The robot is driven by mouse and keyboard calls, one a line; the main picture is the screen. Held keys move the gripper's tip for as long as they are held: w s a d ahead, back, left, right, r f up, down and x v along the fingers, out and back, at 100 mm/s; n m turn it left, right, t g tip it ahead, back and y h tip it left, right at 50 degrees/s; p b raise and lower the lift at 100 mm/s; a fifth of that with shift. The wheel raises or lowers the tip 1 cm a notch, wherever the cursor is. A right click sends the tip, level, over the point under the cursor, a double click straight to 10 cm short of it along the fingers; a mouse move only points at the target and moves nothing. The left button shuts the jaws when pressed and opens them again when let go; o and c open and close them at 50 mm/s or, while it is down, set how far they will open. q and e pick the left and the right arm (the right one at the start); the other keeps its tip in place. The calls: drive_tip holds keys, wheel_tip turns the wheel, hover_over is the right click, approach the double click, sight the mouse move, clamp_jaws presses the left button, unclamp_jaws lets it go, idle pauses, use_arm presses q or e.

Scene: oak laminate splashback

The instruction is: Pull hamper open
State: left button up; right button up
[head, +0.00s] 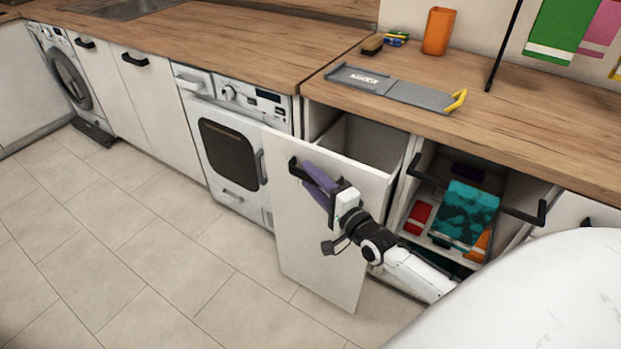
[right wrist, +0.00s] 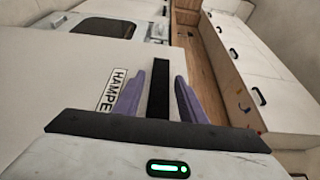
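The hamper (head: 325,215) is a white-fronted pull-out unit under the counter. It stands well out from the cabinet, and its grey bin (head: 365,143) shows behind the front. A black bar handle (head: 294,167) is near the top of the front. My right gripper (head: 316,180) is at this handle. In the right wrist view the black handle (right wrist: 158,88) lies between the two purple fingers, with a narrow gap visible on each side. A label reading "HAMPE" (right wrist: 112,90) shows beside the left finger, its end hidden. My left gripper is not in view.
A grey board with a yellow handle (head: 425,95) and an orange cup (head: 438,31) are on the counter. The tiled floor (head: 150,235) is clear.

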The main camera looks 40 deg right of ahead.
drive_tip(key=shift+w, duration=0.35)
